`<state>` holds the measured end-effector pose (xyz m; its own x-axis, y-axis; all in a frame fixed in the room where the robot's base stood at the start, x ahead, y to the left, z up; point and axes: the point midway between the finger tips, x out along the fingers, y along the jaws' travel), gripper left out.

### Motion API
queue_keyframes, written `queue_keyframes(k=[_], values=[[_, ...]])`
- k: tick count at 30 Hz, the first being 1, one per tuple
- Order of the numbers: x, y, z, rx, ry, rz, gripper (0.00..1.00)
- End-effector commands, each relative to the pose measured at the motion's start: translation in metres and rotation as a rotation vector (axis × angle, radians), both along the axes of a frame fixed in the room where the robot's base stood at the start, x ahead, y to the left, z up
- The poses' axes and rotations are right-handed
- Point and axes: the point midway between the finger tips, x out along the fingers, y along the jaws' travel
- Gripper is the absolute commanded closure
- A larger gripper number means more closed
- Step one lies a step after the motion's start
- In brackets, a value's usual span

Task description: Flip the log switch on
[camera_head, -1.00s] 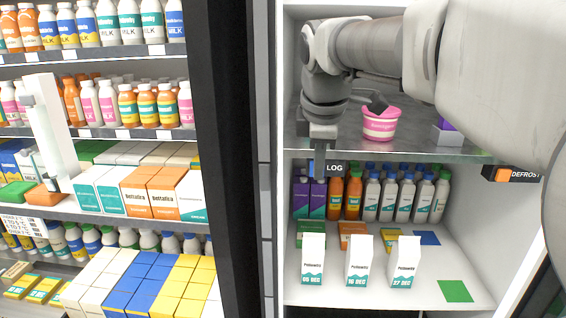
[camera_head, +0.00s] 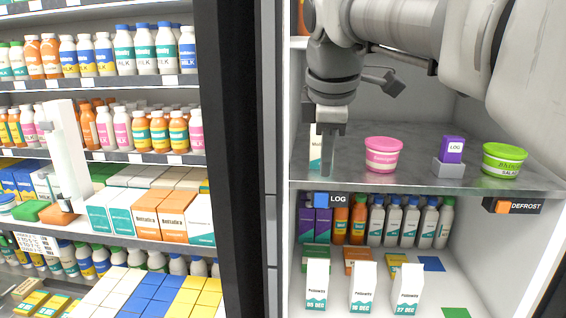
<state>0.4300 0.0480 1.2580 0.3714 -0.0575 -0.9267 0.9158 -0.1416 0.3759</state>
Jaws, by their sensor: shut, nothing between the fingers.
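The log switch (camera_head: 320,199) is a small blue block at the left end of a dark plate lettered LOG, on the front edge of the glass shelf. I cannot tell whether it is on or off. My gripper (camera_head: 327,172) points down, shut and empty, and shows just above the switch in the picture. A gap shows between the fingertips and the switch. The depth between them is hard to judge.
An orange DEFROST switch (camera_head: 502,207) sits at the right of the same edge. The shelf holds a pink tub (camera_head: 383,155), a purple LOG box (camera_head: 452,150), a green tub (camera_head: 504,160) and a carton (camera_head: 315,150) behind my gripper. Bottles and cartons stand below.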

Motion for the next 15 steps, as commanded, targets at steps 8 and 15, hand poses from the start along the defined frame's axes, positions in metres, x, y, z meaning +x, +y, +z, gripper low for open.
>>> queue_keyframes(k=[8,15], values=[[0.0002,-0.0001,0.0012,0.001,0.004,0.000,1.00],[-0.0012,0.0000,-0.0031,0.005,0.038,0.000,1.00]])
